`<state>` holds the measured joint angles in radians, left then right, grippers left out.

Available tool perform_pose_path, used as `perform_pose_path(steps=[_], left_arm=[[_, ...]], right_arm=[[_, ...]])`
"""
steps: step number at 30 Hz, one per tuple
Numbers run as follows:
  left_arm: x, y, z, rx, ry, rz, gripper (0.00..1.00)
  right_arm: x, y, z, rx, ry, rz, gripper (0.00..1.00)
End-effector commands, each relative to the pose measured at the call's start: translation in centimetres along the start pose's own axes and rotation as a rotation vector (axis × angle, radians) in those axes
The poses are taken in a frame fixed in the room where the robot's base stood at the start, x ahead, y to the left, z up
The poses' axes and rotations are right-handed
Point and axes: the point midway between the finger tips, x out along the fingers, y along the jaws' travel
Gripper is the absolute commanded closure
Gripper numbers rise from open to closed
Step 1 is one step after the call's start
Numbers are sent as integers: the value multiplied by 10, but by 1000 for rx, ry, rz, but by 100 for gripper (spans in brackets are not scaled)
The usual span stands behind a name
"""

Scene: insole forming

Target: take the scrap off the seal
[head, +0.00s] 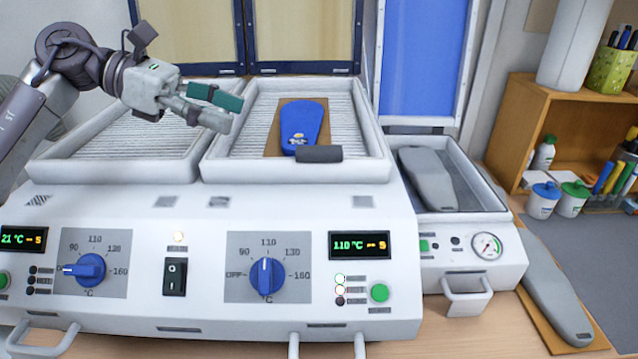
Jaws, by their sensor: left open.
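The scrap seems to be a small dark grey strip (319,154) at the front of the right heating bed. It lies at the front inner edge of the pale seal (250,170) that frames this bed, just in front of a blue insole (301,122) on a brown sheet (273,143). My left gripper (236,113) is open and empty, with one teal and one grey finger. It is above the left part of the right bed, up and left of the strip and apart from it. My right gripper is not in view.
The left bed (75,172) is empty. The front panel has blue knobs (267,278) and displays. To the right, a grey form (428,180) lies in a lower tray (480,208), and another (553,290) lies on the bench. A wooden shelf (520,125) stands far right.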

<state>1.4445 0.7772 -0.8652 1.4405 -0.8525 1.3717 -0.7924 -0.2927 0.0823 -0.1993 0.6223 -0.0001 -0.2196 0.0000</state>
Motion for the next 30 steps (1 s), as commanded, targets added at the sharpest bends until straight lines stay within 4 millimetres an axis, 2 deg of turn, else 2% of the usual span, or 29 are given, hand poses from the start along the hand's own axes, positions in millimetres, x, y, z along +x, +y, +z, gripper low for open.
perform_pose_path(steps=[1,4,15,23,27,30], left_arm=[[4,0,-7,2,-1,0,40],[11,0,-7,1,0,-2,40],[76,0,-4,0,0,-3,40],[96,1,-3,0,0,-2,40],[117,3,1,0,1,-4,40],[131,3,-1,1,-1,-3,40]], right_arm=[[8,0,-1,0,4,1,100],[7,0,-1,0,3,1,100],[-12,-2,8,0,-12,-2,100],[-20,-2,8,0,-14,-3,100],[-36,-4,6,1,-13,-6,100],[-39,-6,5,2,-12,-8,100]])
